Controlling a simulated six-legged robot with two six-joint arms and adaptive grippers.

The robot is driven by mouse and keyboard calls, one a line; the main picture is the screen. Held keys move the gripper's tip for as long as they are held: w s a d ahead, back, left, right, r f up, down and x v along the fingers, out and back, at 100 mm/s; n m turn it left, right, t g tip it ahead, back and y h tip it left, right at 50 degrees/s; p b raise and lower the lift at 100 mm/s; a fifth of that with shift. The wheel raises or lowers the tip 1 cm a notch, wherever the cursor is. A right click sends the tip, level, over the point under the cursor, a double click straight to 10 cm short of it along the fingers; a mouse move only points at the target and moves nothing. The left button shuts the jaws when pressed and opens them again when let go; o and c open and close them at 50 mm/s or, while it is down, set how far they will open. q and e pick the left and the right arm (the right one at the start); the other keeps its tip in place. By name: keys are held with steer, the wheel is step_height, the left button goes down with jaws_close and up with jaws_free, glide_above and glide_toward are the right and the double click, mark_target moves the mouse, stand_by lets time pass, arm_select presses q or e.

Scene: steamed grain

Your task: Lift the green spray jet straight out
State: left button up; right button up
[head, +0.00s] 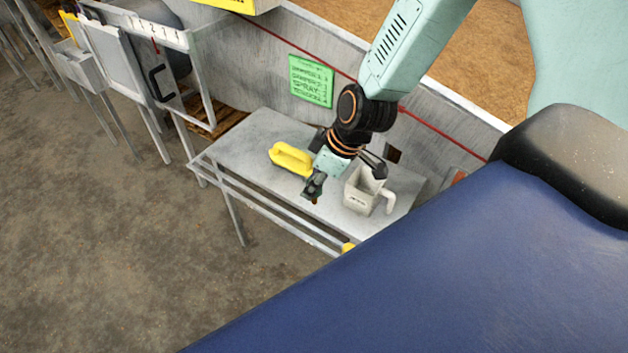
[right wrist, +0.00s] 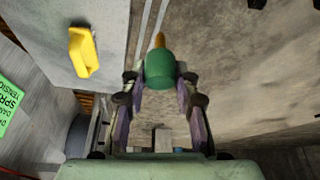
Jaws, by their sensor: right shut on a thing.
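The green spray jet (right wrist: 160,70) has a rounded green body and an orange-yellow tip. In the right wrist view it sits between the fingers of my right gripper (right wrist: 160,95), which is shut on it. In the head view my right gripper (head: 313,190) is over the front part of the grey metal table (head: 240,150), between a yellow handled thing and a pale jug. There the jet is small and dark, mostly hidden by the fingers. My left gripper is not in view.
The yellow handled thing (head: 291,158) lies on the table left of my gripper. The pale square jug (head: 362,192) stands to the right. A green sign (head: 311,81) hangs on the back panel. A rail (head: 270,210) runs along the table's front; open floor lies beyond.

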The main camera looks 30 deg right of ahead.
step_height(320, 180, up, 11)
steer(key=p, duration=0.9)
steer(key=shift+f+p, duration=0.15)
steer(key=shift+p, duration=0.15)
